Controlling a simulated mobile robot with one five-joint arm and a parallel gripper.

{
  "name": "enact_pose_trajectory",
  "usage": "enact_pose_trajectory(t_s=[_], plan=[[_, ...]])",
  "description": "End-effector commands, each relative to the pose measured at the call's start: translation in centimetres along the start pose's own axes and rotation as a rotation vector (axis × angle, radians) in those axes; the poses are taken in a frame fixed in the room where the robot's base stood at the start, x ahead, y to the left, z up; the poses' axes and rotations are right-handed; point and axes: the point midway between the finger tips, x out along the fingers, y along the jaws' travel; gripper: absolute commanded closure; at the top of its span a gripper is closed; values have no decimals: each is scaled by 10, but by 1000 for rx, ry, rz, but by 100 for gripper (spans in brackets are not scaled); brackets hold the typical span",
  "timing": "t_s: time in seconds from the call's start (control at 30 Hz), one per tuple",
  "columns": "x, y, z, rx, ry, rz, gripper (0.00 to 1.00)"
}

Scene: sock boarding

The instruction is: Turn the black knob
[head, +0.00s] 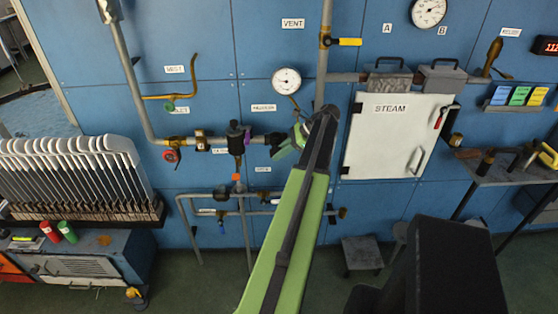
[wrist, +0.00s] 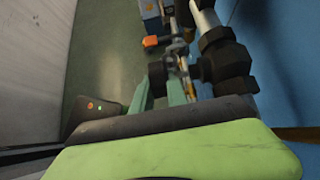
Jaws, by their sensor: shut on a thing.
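The black knob (head: 275,138) sits at the right end of a horizontal pipe on the blue wall panel, left of the white STEAM cabinet. My gripper (head: 285,150) reaches it from the right and is shut on it. In the wrist view, my gripper's green fingers (wrist: 161,92) lie at the dark knob (wrist: 157,75), which is partly hidden between and behind them. The knob's turn angle cannot be told.
A black pipe fitting (head: 237,138) stands just left of the knob. A red valve wheel (head: 171,156) is further left. The STEAM cabinet (head: 390,150) is right of my arm. A gauge (head: 286,81) hangs above. A rack of white boards (head: 75,170) stands at left.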

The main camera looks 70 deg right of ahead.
Motion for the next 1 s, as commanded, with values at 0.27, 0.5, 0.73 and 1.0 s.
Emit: enact_pose_trajectory(t_s=[0.27, 0.5, 0.73, 1.0], plan=[[10, -1, -10, 0, -240, 0, 100], [10, 0, -8, -1, -396, 1, 100], [9, 0, -5, -1, -481, 2, 100], [7, 0, -3, -2, -513, 4, 100]])
